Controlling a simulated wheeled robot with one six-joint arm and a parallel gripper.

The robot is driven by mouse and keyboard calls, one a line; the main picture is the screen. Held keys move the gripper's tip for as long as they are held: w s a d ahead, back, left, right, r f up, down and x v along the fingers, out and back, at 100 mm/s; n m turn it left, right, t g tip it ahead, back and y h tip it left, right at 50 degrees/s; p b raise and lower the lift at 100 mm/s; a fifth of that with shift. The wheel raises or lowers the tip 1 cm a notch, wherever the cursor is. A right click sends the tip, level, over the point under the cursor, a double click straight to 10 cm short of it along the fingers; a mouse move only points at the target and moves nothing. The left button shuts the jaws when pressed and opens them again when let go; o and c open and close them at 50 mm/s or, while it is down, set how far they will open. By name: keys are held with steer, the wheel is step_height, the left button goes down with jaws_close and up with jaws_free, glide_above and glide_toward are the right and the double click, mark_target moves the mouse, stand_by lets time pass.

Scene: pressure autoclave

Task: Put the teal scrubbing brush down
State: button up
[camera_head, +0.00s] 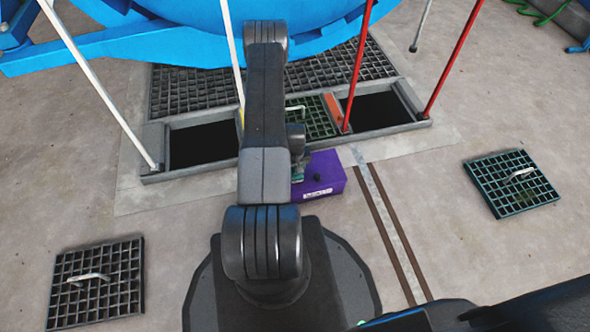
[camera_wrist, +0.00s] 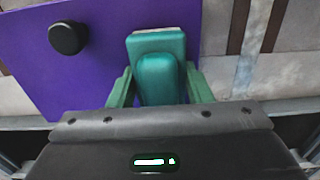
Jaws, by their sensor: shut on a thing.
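The teal scrubbing brush (camera_wrist: 157,45) is between the two green fingers of my gripper (camera_wrist: 160,84) in the wrist view. The fingers press on its sides, so my gripper is shut on it. The far end of the brush, with a pale edge, points away from the wrist. Behind it is the purple box (camera_wrist: 95,75). I cannot tell whether the brush touches the box. In the head view my arm hides nearly all of the brush and gripper; they are at the left part of the purple box (camera_head: 322,176).
A black knob (camera_wrist: 68,38) stands up from the purple box. Open pits (camera_head: 203,143) and (camera_head: 376,110) lie beyond, with a green grate (camera_head: 312,118) between them. White (camera_head: 92,75) and red (camera_head: 359,65) poles rise there. Loose grates lie left (camera_head: 97,290) and right (camera_head: 511,184).

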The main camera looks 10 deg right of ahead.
steer(key=shift+f, duration=0.2)
steer(key=o, duration=0.9)
steer(key=shift+r, duration=0.1)
step_height(320, 180, up, 12)
steer(key=p, duration=0.4)
steer(key=shift+r, duration=0.15)
steer(key=shift+f+b, duration=1.35)
steer(key=shift+f, duration=3)
